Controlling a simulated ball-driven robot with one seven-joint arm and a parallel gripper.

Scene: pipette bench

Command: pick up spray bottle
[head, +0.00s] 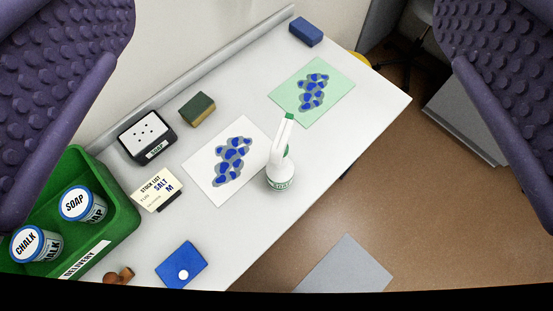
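The spray bottle (280,172) is white with a green collar and a green nozzle tip. It stands upright near the bench's right edge, beside a white sheet with blue and grey blotches. My gripper (290,110) shows as two wide purple studded fingers at the left and right picture edges. The fingers are far apart with nothing between them. The bottle lies in the gap as seen from here, apart from both fingers, and looks well below them.
The white bench (235,255) also holds a green delivery crate (118,195) with chalk and soap tubs, a black-edged soap box (146,135), a sponge (197,109), a stock card (155,188), a blue pouch (181,264) and a green blotched sheet (335,98). Brown floor lies right.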

